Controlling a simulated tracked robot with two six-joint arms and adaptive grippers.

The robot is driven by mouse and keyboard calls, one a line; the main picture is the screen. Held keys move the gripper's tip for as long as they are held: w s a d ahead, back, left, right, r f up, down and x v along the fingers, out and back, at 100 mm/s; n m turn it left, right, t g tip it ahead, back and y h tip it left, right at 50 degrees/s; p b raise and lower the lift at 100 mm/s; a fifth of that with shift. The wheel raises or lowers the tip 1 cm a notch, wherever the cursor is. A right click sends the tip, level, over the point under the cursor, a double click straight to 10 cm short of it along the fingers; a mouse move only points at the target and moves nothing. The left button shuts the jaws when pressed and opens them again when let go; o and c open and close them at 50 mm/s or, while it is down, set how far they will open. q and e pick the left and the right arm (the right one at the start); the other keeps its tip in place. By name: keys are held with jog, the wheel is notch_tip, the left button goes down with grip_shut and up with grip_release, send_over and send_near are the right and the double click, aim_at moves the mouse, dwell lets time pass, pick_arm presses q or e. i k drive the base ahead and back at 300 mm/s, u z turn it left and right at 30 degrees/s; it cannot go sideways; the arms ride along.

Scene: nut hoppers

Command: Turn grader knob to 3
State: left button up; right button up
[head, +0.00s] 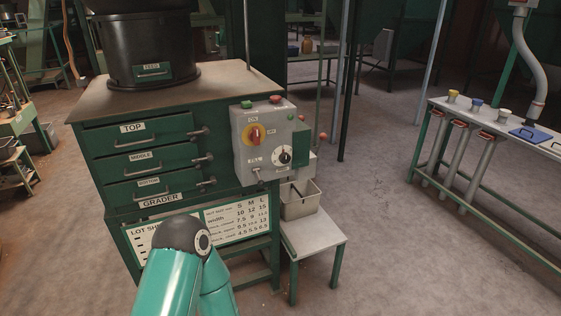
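The grader (150,107) is a green cabinet with drawers labelled top, middle and bottom. A grey control box (243,159) is mounted at its right side. The grader knob (285,157) is a small black knob on a white dial, low on the box's right half; its setting is too small to read. A larger red and yellow switch (255,134) marked ON and OFF sits up and left of it. A teal arm link of mine rises at the bottom, below and left of the box, apart from it. Neither gripper can be seen.
A grey bin (299,200) stands on a small table (315,236) below the control box. A black drum (148,45) stands on the cabinet top. A bench (490,125) with cups and tubes is at the right. The floor between is clear.

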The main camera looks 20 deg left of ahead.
aim_at(285, 158)
jog(key=i, duration=0.9)
jog(key=z, duration=0.05)
